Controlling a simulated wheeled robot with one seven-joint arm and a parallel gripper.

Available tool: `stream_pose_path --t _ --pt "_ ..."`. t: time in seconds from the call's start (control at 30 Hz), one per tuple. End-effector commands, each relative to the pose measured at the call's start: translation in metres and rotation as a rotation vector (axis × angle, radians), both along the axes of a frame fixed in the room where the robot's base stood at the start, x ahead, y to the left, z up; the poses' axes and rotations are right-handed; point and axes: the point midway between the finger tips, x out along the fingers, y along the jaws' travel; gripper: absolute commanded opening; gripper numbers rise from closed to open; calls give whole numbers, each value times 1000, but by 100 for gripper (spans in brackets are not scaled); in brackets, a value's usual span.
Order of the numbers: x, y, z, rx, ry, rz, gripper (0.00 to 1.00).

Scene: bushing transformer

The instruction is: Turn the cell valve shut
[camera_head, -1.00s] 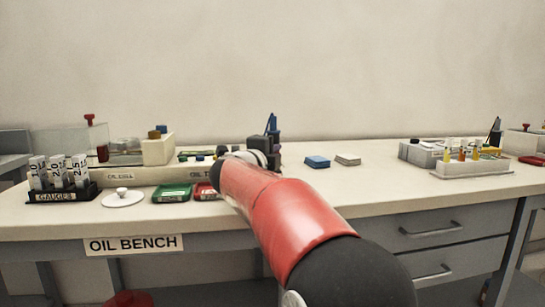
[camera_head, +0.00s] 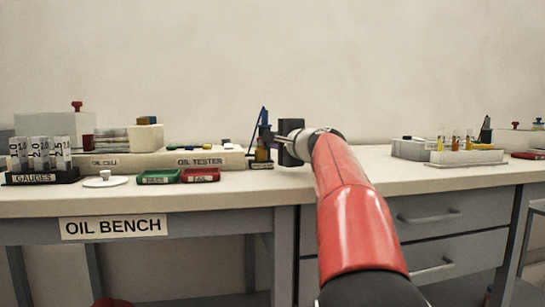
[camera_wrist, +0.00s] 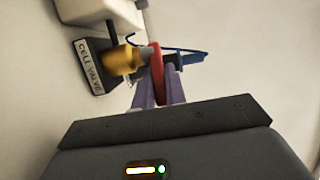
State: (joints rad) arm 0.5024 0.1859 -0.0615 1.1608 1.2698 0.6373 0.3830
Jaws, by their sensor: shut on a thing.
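The cell valve stands at the back of the oil bench, with a yellow body (camera_head: 262,154) and a raised blue part (camera_head: 263,116). In the wrist view its black base reads "CELL VALVE" (camera_wrist: 91,66). The yellow body (camera_wrist: 122,60), a red flat part (camera_wrist: 156,72) and a blue part (camera_wrist: 188,57) also show there. My gripper (camera_wrist: 158,82) has its two purple fingers closed on either side of the red part. In the head view my gripper (camera_head: 272,136) reaches the valve from the right; its fingers are small and unclear.
The oil tester (camera_head: 215,160) is left of the valve, with a red tray (camera_head: 200,175) and a green tray (camera_head: 158,177) before it. A tube rack (camera_head: 465,157) stands right. The bench front (camera_head: 240,192) is clear.

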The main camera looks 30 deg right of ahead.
Motion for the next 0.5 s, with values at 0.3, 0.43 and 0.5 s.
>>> stream_pose_path --t 0.3,0.43,0.5 --pt "10 -8 4 2 4 264 0" --pt "12 -8 4 2 4 346 0" --pt "13 -8 4 1 4 382 0"
